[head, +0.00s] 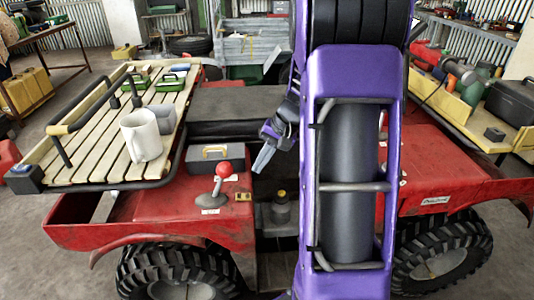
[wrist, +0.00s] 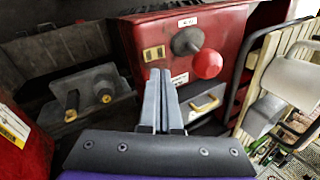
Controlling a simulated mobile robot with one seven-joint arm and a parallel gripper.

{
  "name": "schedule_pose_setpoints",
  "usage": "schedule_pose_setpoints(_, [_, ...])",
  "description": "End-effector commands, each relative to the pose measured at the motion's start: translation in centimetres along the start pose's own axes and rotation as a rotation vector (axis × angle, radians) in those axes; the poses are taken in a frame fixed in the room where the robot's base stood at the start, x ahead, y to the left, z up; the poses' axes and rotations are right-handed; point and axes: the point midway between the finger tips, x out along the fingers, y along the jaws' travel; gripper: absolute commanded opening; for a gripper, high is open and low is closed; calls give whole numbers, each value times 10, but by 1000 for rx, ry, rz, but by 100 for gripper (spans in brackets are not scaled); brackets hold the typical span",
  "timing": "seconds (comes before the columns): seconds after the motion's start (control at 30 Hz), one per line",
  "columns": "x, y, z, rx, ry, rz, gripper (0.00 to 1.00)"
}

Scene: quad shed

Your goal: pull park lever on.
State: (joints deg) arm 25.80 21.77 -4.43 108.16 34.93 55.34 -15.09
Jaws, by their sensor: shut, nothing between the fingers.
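A lever with a red ball knob (head: 223,169) stands on the red body of the quad, left of my arm in the head view. Its label is too small to read, so I cannot confirm it is the park lever. The lever also shows in the wrist view (wrist: 208,64), with its knob just right of and beyond my fingertips. My gripper (head: 263,159) is shut and empty, to the right of the knob in the head view and apart from it. The two fingers lie together in the wrist view (wrist: 160,76).
A grey case with a yellow handle (head: 209,153) sits beside the lever. A slatted rack (head: 100,160) holds a white mug (head: 141,135). A dark housing with yellow-tipped pegs (wrist: 88,100) is at left in the wrist view. My arm hides the quad's middle in the head view.

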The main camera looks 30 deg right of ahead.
Motion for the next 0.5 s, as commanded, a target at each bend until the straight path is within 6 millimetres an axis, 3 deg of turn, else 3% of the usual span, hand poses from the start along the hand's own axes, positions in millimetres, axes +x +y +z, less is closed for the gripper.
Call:
schedule_pose_setpoints(0.1, [27,1,1,0,-5,1,0])
schedule_pose_setpoints(0.3, [31,-29,2,-3,1,0,0])
schedule_pose_setpoints(0.5, [33,-38,3,0,1,0,0])
